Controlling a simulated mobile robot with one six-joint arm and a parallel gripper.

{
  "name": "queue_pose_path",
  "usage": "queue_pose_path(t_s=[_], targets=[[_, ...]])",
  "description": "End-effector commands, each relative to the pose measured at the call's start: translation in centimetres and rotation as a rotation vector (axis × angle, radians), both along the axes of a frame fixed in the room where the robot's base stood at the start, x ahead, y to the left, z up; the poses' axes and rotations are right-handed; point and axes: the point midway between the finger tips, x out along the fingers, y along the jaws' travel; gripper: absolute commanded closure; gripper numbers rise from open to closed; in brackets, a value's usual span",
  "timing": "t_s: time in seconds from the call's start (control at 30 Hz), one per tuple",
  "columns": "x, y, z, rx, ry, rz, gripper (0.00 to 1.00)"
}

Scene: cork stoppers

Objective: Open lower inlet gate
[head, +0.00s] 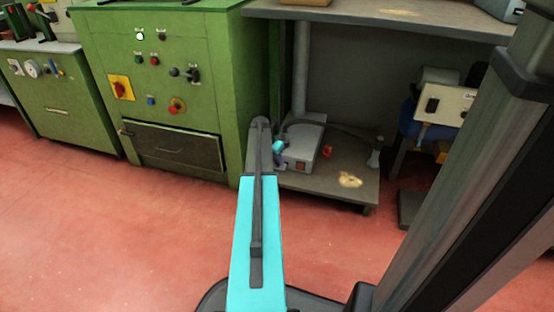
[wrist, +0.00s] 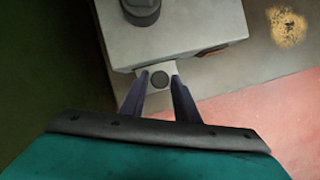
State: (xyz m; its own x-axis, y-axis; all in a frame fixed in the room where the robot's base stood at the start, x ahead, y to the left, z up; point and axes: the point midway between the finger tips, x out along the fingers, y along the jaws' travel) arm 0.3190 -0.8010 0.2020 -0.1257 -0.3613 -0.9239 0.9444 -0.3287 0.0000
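My gripper (wrist: 160,76) is in the wrist view with its two dark fingers apart. A pale tab with a dark round knob or hole (wrist: 159,80) juts from the edge of a grey box (wrist: 190,40), and it shows between the fingertips. I cannot tell whether the fingers touch it. In the head view the grey box (head: 301,152) sits on a low shelf, with my gripper (head: 279,147) by its left side; the fingers are too small to make out there. The tab is not clear in the head view. I cannot tell for sure which part is the lower inlet gate.
A green machine (head: 160,60) with buttons and a dark, shut lower door (head: 172,147) stands left of the box. The low shelf (head: 340,180) has a pale spill on it and stands under a worktop (head: 400,20). The red floor (head: 120,230) in front is clear.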

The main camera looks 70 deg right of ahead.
Motion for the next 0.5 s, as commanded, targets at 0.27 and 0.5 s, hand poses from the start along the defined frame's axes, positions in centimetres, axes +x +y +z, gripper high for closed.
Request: queue_pose_path(t_s=[0.27,0.5], targets=[[0.0,0.01,0.01,0.0,0.0,0.0,1.0],[-0.04,0.5,0.22,0.0,0.0,0.0,1.0]])
